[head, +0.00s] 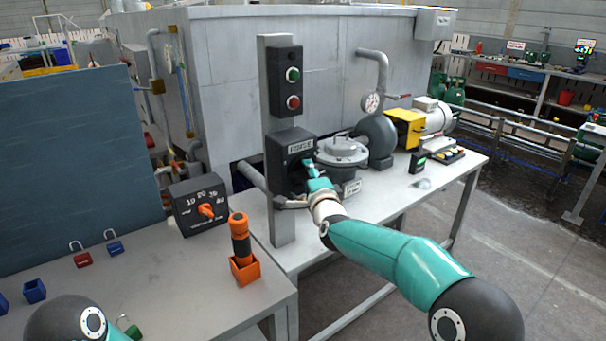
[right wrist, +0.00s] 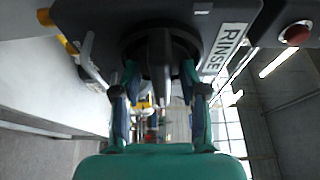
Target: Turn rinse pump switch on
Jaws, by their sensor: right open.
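The rinse pump switch is a black box (head: 288,152) with a label on a grey post, below a box with a green and a red button. In the right wrist view the label (right wrist: 226,50) reads RINSE. Its dark rotary knob (right wrist: 162,62) shows there in the middle, its grip pointing toward the camera. My right gripper (head: 306,174) is at the front of the switch box. In the right wrist view its open fingers (right wrist: 160,88) stand on either side of the knob; I cannot tell whether they touch it. My left gripper is out of view.
The button box (head: 285,82) sits above on the same post (head: 282,221). A black dial box with an orange knob (head: 206,210) and an orange-handled tool in a holder (head: 243,250) stand to the left. A grey pump (head: 342,150) and gauge (head: 371,103) are right behind the switch.

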